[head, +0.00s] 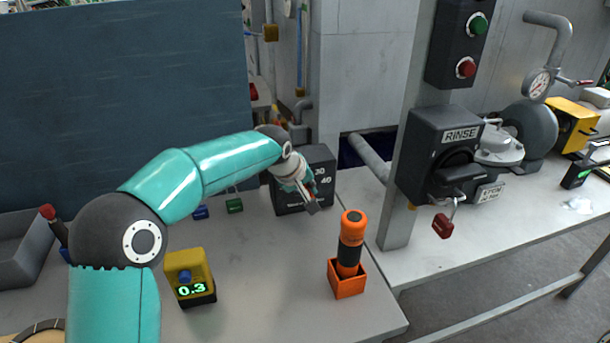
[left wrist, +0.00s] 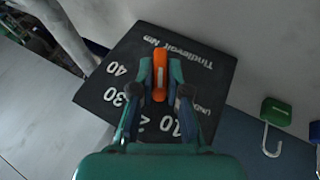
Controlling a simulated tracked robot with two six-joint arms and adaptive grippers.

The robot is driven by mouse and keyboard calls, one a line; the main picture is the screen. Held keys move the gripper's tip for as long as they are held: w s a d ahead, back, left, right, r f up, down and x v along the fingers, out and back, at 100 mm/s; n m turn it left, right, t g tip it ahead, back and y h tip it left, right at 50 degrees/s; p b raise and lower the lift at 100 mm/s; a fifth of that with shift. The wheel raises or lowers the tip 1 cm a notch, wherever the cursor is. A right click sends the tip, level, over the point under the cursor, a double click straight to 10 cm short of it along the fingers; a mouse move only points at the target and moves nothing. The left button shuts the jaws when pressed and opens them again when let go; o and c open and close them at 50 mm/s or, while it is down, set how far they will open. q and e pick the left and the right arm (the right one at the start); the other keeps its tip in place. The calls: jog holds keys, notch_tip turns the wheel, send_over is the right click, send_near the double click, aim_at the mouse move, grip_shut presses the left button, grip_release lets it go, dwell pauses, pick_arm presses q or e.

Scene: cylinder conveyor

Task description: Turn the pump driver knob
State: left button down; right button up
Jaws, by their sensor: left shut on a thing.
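The pump driver is a dark box (head: 322,158) on the grey bench, with white numbers on its face. In the left wrist view its dark dial plate (left wrist: 105,75) carries 10, 20, 30 and 40 and white lettering. An orange bar-shaped knob (left wrist: 159,82) stands at the plate's middle. My left gripper (left wrist: 160,85) is shut on the knob, with one finger on each side of it. In the head view my left gripper (head: 308,200) is at the box's face and the knob is hidden. My right gripper does not show.
An orange and black tool (head: 351,235) stands in an orange holder (head: 347,285) in front of the box. A yellow meter (head: 188,265) reads 0.3. Small blue (head: 200,212) and green (head: 234,206) hooked blocks lie left of the box. A post with the RINSE switch (head: 440,150) stands right.

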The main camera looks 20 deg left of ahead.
pick_arm(q)
jog(key=y+p, duration=0.1)
jog(key=g+y+p, duration=0.1)
jog(key=p, duration=0.1)
jog(key=g+y+p, duration=0.1)
jog(key=p, duration=0.1)
jog(key=shift+w+d+r+m, duration=0.1)
jog(key=shift+d+r+m, duration=0.15)
jog(key=shift+m, duration=0.05)
jog(key=shift+f+g+y+p, duration=0.25)
jog(key=shift+g+y+p, duration=0.25)
jog(key=shift+p, duration=0.6)
jog(key=c, duration=1.2)
grip_release()
jog(key=shift+o, duration=0.2)
jog(key=shift+r, duration=0.1)
jog(key=v, duration=1.1)
jog(key=shift+d+r, duration=0.25)
jog(key=shift+r, duration=0.1)
